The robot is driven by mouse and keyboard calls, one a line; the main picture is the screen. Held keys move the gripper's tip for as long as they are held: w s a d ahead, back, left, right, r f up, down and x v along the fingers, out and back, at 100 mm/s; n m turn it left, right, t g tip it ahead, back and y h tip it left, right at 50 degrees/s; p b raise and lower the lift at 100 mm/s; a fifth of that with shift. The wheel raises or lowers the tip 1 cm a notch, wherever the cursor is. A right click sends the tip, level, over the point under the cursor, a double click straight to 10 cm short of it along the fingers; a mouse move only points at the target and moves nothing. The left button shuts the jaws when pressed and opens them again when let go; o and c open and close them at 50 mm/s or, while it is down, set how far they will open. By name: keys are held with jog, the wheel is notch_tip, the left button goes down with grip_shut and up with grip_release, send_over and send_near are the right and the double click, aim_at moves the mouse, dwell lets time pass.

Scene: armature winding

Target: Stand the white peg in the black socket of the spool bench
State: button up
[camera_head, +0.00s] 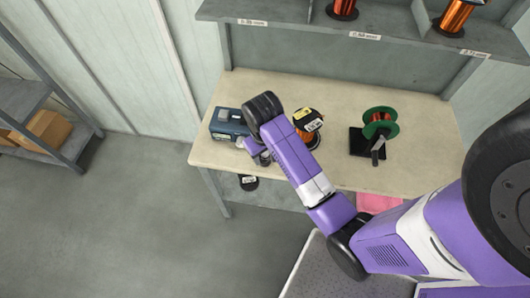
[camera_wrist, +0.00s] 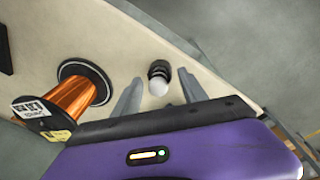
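In the wrist view, the white peg (camera_wrist: 159,88) shows as a rounded white end. It is against the black ribbed socket (camera_wrist: 159,68) on the pale bench top (camera_wrist: 118,45). The white end appears nearer the camera, with the black piece beyond it; how deep the peg sits is hard to tell. My gripper (camera_wrist: 160,78) is open, with one grey finger on each side of the peg and a visible gap on both sides. In the head view, my gripper (camera_head: 256,154) is low near the bench's front left edge, and my wrist hides much there.
A copper wire spool (camera_wrist: 78,95) stands left of the fingers in the wrist view, and behind my forearm in the head view (camera_head: 313,138). A blue-grey box (camera_head: 226,123) is at the bench's left. A green spool (camera_head: 380,115) on a black base stands right. Shelves overhang the back.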

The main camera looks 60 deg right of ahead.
jog(key=shift+r, duration=0.1)
notch_tip(320, 180, up, 8)
jog(key=shift+s+a+f+p, duration=0.15)
jog(key=shift+a+f+p, duration=0.1)
jog(key=shift+a+p, duration=0.15)
